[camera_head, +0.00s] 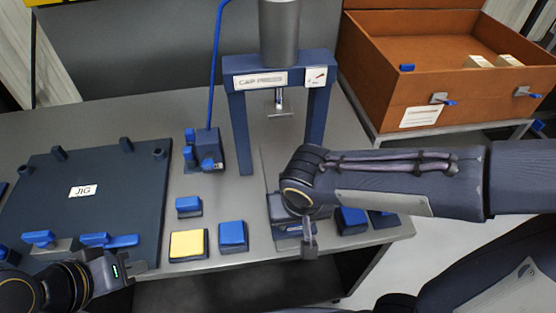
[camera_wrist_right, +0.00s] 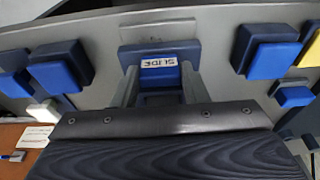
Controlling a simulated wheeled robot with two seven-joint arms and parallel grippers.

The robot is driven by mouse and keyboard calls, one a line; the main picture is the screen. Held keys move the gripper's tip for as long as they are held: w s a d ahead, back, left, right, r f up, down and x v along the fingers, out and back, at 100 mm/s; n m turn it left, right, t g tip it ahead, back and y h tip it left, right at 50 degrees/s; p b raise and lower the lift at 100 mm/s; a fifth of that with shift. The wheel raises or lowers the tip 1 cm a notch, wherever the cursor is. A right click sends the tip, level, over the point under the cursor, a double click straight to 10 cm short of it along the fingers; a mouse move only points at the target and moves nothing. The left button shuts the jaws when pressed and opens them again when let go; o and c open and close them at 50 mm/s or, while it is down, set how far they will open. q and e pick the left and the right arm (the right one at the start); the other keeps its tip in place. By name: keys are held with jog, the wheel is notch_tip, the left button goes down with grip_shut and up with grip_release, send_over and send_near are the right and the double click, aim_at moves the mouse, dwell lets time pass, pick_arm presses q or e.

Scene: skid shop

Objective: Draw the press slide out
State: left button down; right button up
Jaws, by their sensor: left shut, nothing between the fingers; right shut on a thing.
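The cap press (camera_head: 240,125) is a dark blue frame with a grey cylinder on top and a ram hanging in its opening. Its press slide (camera_head: 285,230) is at the table's front edge, largely hidden by my right arm. In the right wrist view the slide (camera_wrist_right: 150,52) is a blue block labelled SLIDE. My right gripper (camera_wrist_right: 160,85) is shut on the slide's front, one finger on each side; in the head view the right gripper (camera_head: 309,245) points down there. My left gripper (camera_head: 133,265) is shut and empty beside the jig's front edge.
The dark jig board (camera_head: 110,180) lies at the left, with blue clamps in front. An orange crate (camera_head: 385,70) stands at the back right.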

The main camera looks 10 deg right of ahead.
jog(key=shift+s, duration=0.3)
jog(key=shift+s, duration=0.45)
jog(key=o, duration=0.8)
notch_tip(320, 180, up, 5)
jog(key=p, duration=0.3)
jog(key=shift+f, duration=0.2)
jog(key=shift+p, duration=0.3)
